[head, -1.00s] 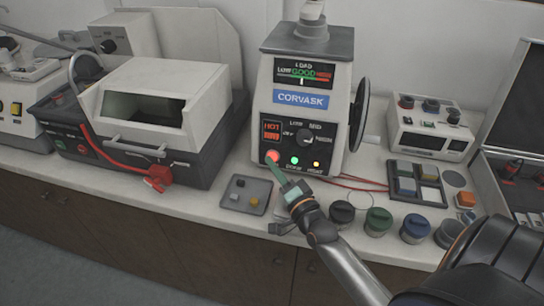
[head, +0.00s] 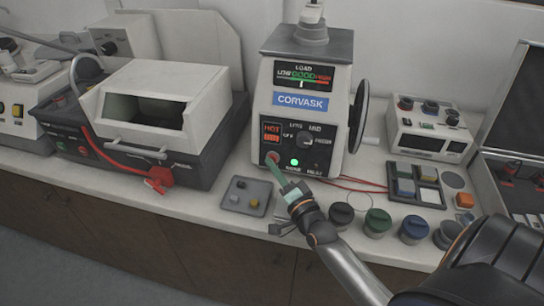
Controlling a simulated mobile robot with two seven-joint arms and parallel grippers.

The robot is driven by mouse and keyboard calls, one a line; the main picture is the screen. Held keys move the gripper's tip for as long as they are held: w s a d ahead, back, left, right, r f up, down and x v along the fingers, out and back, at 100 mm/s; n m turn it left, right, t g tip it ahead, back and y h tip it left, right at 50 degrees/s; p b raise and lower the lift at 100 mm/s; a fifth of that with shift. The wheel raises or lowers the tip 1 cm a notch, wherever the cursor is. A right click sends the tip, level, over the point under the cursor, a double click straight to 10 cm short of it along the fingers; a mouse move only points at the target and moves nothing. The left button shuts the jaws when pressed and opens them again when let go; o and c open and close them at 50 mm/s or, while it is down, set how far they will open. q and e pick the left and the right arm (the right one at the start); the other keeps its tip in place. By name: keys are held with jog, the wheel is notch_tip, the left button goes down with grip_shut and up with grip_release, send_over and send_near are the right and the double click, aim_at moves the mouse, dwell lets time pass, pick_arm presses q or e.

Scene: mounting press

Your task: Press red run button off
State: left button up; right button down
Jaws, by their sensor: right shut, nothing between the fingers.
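The mounting press (head: 303,105) marked CORVASK stands at the middle of the bench. Its red run button (head: 271,157) is at the lower left of the front panel and looks dark, not lit. A green lamp (head: 294,162) is lit beside it, and the HOT sign (head: 272,128) glows red above. My left gripper is not in view.
A grey tray with small samples (head: 234,201) lies left of my right gripper. Several dark, green and blue round containers (head: 378,221) stand right of it. A cutting machine (head: 150,100) with a red cable is at left. A compartment tray (head: 428,196) lies at right.

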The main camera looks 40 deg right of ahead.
jog(key=shift+s+a+r+p, duration=0.25)
jog(key=shift+s+a+p, duration=0.55)
jog(key=shift+a, duration=0.15)
jog(key=shift+s+a+r+p, duration=0.25)
jog(key=shift+s+a+p, duration=0.4)
jog(key=shift+s+a, duration=0.45)
jog(key=shift+a, duration=0.25)
